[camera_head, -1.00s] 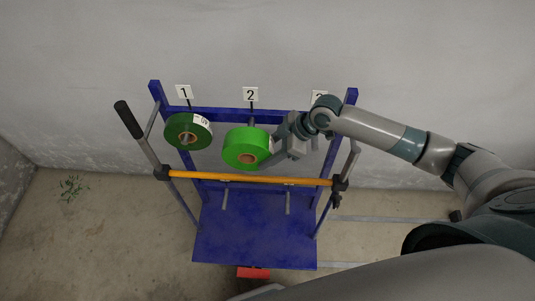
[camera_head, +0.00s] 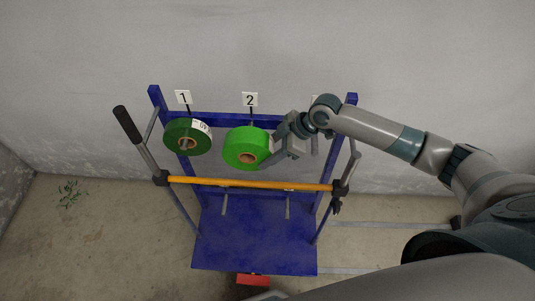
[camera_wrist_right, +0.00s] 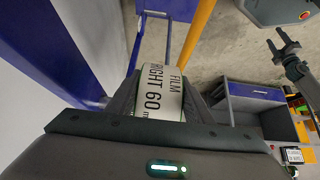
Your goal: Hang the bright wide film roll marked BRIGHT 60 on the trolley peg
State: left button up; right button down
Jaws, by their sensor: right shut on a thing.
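The bright green film roll (camera_head: 241,143) is in front of the trolley's upper rail at the label 2, with its brown core facing me. My right gripper (camera_head: 267,152) is shut on its right side. In the right wrist view the roll's white label (camera_wrist_right: 161,92) reads FILM, "RIGHT 60" with the start hidden, between the fingers. The dark stem of peg 2 (camera_head: 251,114) shows above the roll. Its lower part is hidden, so I cannot tell whether the peg is in the core.
A dark green roll (camera_head: 174,135) hangs at label 1 on the blue trolley (camera_head: 255,245). An orange bar (camera_head: 250,184) crosses below the rolls. My right arm partly covers the third label.

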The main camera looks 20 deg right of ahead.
jog(key=shift+w+d+r+b, duration=0.1)
jog(key=shift+w+d+b, duration=0.25)
jog(key=shift+w, duration=0.5)
jog(key=shift+w+d+b, duration=0.35)
jog(key=shift+w, duration=0.5)
jog(key=c, duration=0.8)
grip_release()
jog(key=shift+d, duration=0.1)
jog(key=shift+s+d+r, duration=0.15)
jog(key=shift+d+r, duration=0.15)
jog(key=shift+r, duration=0.05)
jog(key=b, duration=0.4)
send_near(271, 141)
jog(key=shift+w+d+r, duration=0.2)
jog(key=shift+d, duration=0.5)
jog(key=shift+w+d+r, duration=0.15)
jog(key=shift+d+r, duration=0.1)
jog(key=shift+d, duration=0.5)
jog(key=shift+w+d+r, duration=0.2)
jog(key=shift+d, duration=0.5)
